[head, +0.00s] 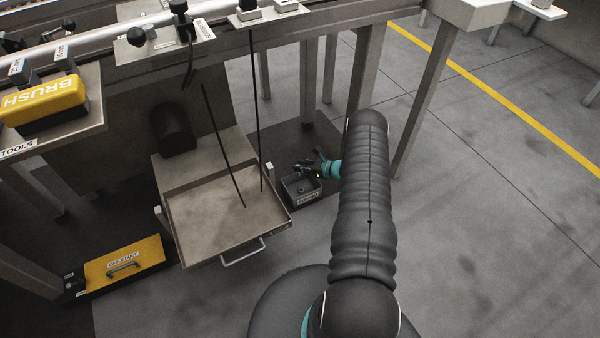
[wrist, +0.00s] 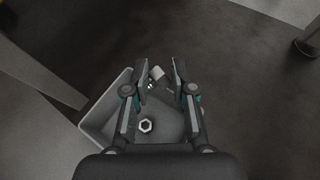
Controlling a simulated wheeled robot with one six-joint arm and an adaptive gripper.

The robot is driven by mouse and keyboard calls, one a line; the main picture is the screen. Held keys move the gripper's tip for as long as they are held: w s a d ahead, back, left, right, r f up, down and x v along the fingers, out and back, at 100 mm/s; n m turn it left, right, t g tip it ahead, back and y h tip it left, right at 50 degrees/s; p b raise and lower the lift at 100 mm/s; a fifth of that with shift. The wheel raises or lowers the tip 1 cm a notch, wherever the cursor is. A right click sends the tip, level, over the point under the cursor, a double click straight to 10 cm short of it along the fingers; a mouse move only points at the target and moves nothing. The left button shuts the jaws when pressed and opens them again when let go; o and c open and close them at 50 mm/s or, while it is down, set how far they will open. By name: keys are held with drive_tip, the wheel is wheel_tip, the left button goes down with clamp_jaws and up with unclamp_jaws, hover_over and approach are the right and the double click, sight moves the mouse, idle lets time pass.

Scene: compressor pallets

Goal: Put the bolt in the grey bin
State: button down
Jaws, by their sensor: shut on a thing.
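The grey bin (head: 307,198) is a small open box with a label on its front, on the floor mat right of the metal tray. In the wrist view its rim (wrist: 97,108) shows below my gripper (wrist: 160,75), and a hex nut (wrist: 146,125) lies inside. My gripper (head: 306,167) is over the bin in the head view. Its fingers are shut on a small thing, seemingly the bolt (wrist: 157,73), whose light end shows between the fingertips. The rest of the bolt is dark and hard to make out.
A metal drip tray (head: 215,215) with a handle stands left of the bin. A yellow brush (head: 42,101) is on the tools shelf. Frame legs (head: 425,95) stand behind and right of the bin. The floor at right is clear.

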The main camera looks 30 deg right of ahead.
drive_tip(key=shift+w+a+f, duration=0.1)
drive_tip(key=shift+f, duration=2)
drive_tip(key=shift+f, duration=0.15)
drive_tip(key=c, duration=1)
unclamp_jaws()
drive_tip(key=shift+o, duration=0.2)
drive_tip(key=shift+r, duration=0.25)
drive_tip(key=v, duration=1.2)
drive_tip(key=shift+f, duration=0.2)
